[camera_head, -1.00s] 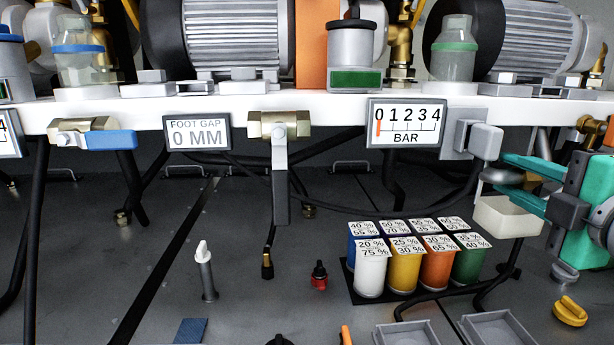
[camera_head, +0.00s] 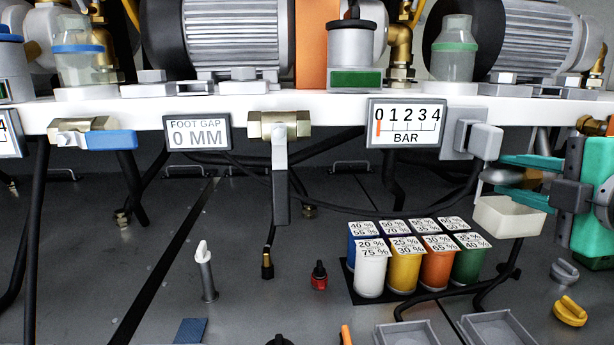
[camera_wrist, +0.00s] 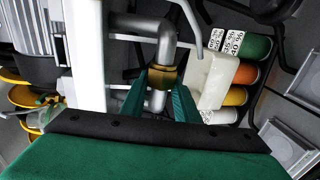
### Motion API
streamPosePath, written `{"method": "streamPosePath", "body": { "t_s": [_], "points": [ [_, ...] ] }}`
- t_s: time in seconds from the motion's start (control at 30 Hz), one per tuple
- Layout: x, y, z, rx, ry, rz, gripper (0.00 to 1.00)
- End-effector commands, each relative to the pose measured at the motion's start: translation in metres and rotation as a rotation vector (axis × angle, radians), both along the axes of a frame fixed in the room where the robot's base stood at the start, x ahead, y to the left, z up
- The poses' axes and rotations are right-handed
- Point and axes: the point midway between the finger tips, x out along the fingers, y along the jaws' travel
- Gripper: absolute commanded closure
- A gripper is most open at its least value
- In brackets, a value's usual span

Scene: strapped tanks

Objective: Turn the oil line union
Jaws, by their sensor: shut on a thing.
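The oil line union shows as a brass-coloured collar (camera_wrist: 163,76) on a grey elbow pipe (camera_wrist: 150,30) in the wrist view. In the head view a brownish part of the union (camera_head: 533,180) shows between my green fingers at the right. My gripper (camera_head: 506,177) reaches in from the right and is shut on the union. In the wrist view one finger of my gripper (camera_wrist: 160,96) lies on each side of the collar. The far side of the collar is hidden.
A white open tray (camera_head: 508,217) hangs just below my fingers. Several labelled cups (camera_head: 370,275) stand on the floor to the left. A grey knob (camera_head: 564,271) and a yellow knob (camera_head: 570,311) lie below. The BAR gauge (camera_head: 406,124) is on the white beam.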

Motion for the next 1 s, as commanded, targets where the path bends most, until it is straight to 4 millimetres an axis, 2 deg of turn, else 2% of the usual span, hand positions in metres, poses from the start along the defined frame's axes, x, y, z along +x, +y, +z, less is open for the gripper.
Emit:
{"method": "streamPosePath", "body": {
  "t_s": [0.17, 0.53, 0.77, 0.8, 0.87, 0.9, 1.0],
  "points": [
    [0.0, 0.0002, -0.0003, -0.008, 0.089, 0.0, 1.0],
    [0.0001, 0.0003, -0.0003, -0.01, 0.114, 0.0, 1.0],
    [-0.0002, 0.0002, 0.001, -0.024, 0.271, -0.002, 1.0],
    [0.0, -0.0005, -0.0012, -0.021, 0.281, -0.001, 0.67],
    [0.0, -0.0004, -0.0015, -0.021, 0.277, 0.0, 0.53],
    [0.0, -0.0003, -0.0013, -0.021, 0.276, 0.0, 0.5],
    [0.0, -0.0001, -0.0008, -0.021, 0.274, 0.0, 0.5]
  ]
}}
